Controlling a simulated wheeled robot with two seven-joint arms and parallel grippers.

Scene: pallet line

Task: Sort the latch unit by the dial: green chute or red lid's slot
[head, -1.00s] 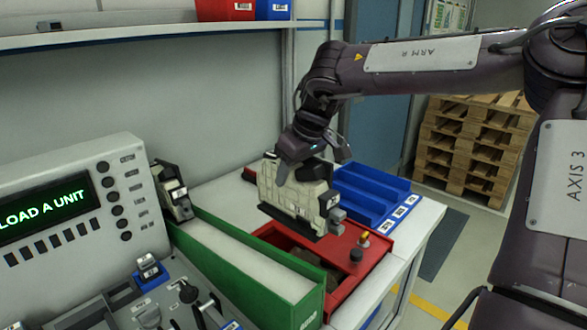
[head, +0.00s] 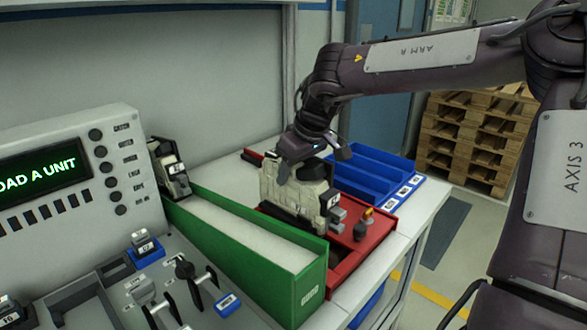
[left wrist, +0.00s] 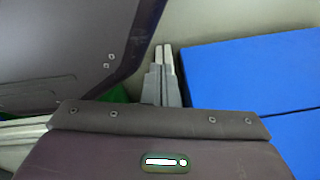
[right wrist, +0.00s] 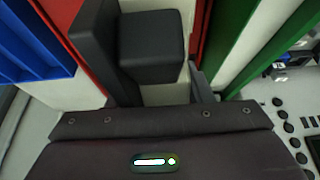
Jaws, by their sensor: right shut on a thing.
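The cream and black latch unit (head: 290,200) is in my right gripper (head: 312,165), upright over the red box with the red lid (head: 372,240). Its lower edge overlaps the lid in the head view; I cannot tell whether it has entered the slot. In the right wrist view, the unit's black block (right wrist: 152,45) and cream part (right wrist: 166,94) show between the fingers. The green chute (head: 255,262) is just left of the red box. I cannot read a dial. My left gripper (left wrist: 164,62) shows in the left wrist view, fingers together, with nothing between them.
A console with a display (head: 45,178) reading "AD A UNIT" stands at left, with levers (head: 186,272) before it. Another similar unit (head: 170,168) stands behind the chute. Blue bins (head: 375,180) sit behind the red box. Wooden pallets (head: 475,140) stand beyond the table.

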